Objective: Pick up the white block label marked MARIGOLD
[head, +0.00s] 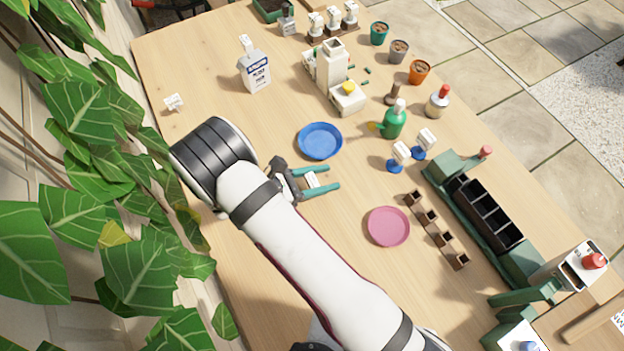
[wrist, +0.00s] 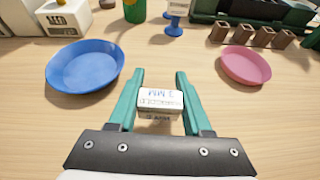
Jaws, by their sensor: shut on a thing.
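My gripper (head: 332,177) has teal fingers and is low over the wooden table, just below the blue saucer in the head view. It is shut on a small white block label (head: 312,181), which also shows between the fingers in the wrist view (wrist: 160,103). Dark lettering is on the block's top and front, too small and blurred to read as MARIGOLD. In the wrist view my gripper (wrist: 159,74) has the block between the inner finger faces, behind the tips. I cannot tell whether the block touches the table.
The blue saucer (head: 320,141) and a pink saucer (head: 388,227) lie nearby. Small brown pots (head: 428,217) and a green tray with black cells (head: 478,212) stand to the right. A white carton (head: 254,68) and another small white label (head: 173,102) stand at the upper left.

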